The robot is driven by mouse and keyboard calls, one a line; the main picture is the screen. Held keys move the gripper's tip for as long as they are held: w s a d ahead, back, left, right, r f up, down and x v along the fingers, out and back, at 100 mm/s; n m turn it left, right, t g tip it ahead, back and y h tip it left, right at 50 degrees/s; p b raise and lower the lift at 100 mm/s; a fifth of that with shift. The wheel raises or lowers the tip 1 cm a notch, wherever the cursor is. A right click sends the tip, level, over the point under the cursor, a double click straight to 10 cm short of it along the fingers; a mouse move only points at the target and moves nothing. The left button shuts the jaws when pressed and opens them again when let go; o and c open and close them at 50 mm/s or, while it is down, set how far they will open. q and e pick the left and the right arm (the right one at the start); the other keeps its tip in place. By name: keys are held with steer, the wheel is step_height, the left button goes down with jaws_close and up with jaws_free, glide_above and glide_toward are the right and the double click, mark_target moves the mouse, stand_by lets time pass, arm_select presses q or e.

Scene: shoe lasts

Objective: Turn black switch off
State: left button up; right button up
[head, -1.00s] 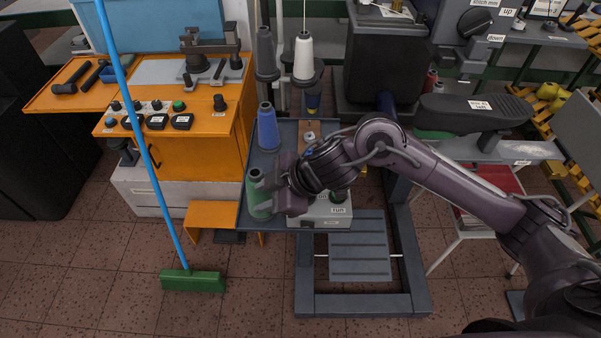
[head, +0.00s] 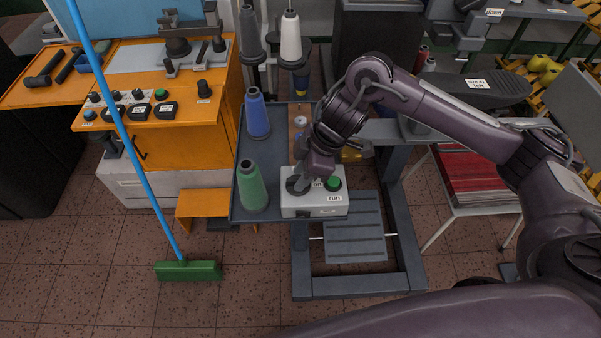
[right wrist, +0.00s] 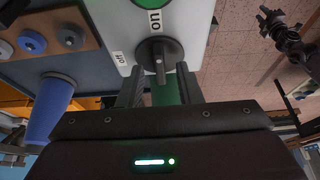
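The black switch (right wrist: 158,55) is a round knob with a raised grip on a light grey box (head: 314,208). In the right wrist view its grip stands about upright, in line with the "on" label (right wrist: 155,20); the "off" label (right wrist: 120,58) is to its left. My right gripper (right wrist: 161,92) is open, its two fingers apart just below the knob in that view, with the grip lined up between them. I cannot tell whether they touch it. In the head view my right gripper (head: 310,178) is above the box and partly hides the switch. My left gripper is not in view.
A green button (head: 333,183) and a "run" label are beside the switch. A green thread cone (head: 252,187) stands just left of the box, with a blue cone (head: 257,113) behind. A broom (head: 188,270) leans at the left. Floor in front is clear.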

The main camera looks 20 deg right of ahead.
steer(key=shift+a+f, duration=0.1)
steer(key=shift+f, duration=0.2)
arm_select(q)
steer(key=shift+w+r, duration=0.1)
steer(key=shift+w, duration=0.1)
arm_select(e)
jaws_close()
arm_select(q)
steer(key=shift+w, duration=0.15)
